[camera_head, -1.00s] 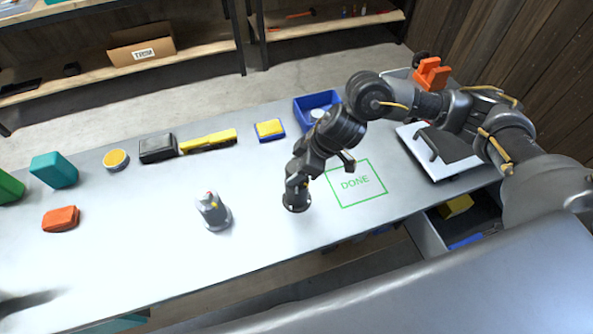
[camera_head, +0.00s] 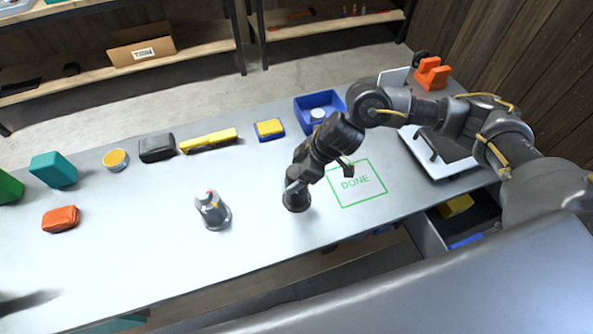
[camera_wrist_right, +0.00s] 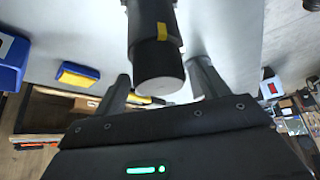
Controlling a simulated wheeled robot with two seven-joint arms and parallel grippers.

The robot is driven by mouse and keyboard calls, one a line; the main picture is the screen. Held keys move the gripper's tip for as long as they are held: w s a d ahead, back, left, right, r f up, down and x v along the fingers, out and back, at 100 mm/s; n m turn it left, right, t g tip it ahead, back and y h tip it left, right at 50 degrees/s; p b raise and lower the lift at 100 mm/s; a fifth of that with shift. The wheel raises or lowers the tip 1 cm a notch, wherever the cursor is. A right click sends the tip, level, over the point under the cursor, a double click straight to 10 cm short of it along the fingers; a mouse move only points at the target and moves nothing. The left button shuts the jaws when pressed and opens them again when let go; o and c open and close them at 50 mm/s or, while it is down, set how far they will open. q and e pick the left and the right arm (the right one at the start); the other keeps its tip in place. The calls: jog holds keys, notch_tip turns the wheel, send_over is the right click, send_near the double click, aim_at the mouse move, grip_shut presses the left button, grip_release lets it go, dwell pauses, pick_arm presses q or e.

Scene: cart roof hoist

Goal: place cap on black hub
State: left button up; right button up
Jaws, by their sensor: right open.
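The black hub (camera_head: 297,199) stands upright on the table, left of the green DONE square. In the right wrist view the hub (camera_wrist_right: 149,30) is a dark cylinder with a yellow mark. Its grey round end (camera_wrist_right: 160,86) faces my camera; I cannot tell whether this is a fitted cap or the hub's own end. My right gripper (camera_head: 320,171) is over the hub. Its open fingers (camera_wrist_right: 158,72) lie on either side of the hub's end in the wrist view, seemingly clear of it. A pale round piece (camera_head: 317,114) sits in the blue bin. My left gripper is not in view.
Behind are the blue bin (camera_head: 301,119), a blue-yellow block (camera_head: 270,129), a yellow bar (camera_head: 208,140) and a black box (camera_head: 157,148). The DONE square (camera_head: 356,184) is empty.

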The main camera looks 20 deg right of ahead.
jog(key=shift+d+r, duration=0.15)
jog(key=shift+r, duration=0.45)
jog(key=v, duration=1.1)
jog(key=shift+s, duration=0.1)
